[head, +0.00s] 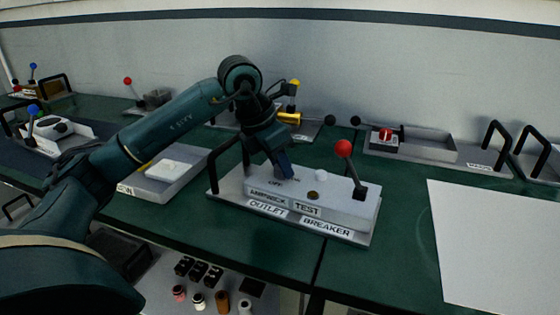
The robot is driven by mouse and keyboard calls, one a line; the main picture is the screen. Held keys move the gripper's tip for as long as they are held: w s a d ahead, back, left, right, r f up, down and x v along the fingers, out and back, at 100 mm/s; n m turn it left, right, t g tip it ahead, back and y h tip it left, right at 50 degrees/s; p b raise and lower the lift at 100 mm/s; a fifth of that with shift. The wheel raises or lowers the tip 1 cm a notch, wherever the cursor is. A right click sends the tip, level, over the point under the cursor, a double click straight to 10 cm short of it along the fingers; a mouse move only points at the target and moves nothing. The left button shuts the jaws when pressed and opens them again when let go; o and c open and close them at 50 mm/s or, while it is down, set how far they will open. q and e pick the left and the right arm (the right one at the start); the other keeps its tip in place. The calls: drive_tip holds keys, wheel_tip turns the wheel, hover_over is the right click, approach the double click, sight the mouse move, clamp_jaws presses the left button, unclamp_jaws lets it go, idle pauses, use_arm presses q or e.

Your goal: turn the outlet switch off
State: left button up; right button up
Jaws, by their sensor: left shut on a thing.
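The outlet breaker box (310,219) is a white box with a handle on the green bench, labelled "TEST", "OUTLET" and "BREAKER". A lever with a red ball (344,149) stands up at its right end. My left gripper (286,174) is over the left part of the box, by the "OFF" marking. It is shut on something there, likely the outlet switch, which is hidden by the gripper. My right gripper is not in view.
A grey tray with a red knob (386,134) stands behind right. A white sheet (500,240) lies at the right. A tray with a white block (178,172) is left of the box. Another red-ball lever (128,81) stands at the back left.

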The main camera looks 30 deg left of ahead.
use_arm(q)
drive_tip(key=m, duration=0.1)
drive_tip(key=m+g+h+p, duration=0.1)
drive_tip(key=m, duration=0.1)
drive_tip(key=shift+w+a+r+m, duration=0.1)
drive_tip(key=shift+r+m, duration=0.05)
drive_tip(key=shift+m, duration=0.15)
drive_tip(key=m+g+h+p, duration=0.1)
drive_tip(key=m, duration=0.2)
drive_tip(key=shift+m, duration=0.3)
drive_tip(key=shift+w+m+g+p, duration=0.1)
drive_tip(key=shift+m+g+p, duration=0.45)
drive_tip(key=shift+m, duration=0.55)
drive_tip(key=shift+a+m+h+p, duration=0.1)
drive_tip(key=shift+m+h+p, duration=0.25)
drive_tip(key=shift+m, duration=0.45)
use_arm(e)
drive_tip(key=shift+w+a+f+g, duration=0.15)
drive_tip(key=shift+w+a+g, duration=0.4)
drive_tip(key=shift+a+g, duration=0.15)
use_arm(q)
drive_tip(key=shift+g, duration=0.25)
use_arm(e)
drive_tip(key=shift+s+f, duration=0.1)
use_arm(q)
drive_tip(key=o, duration=1)
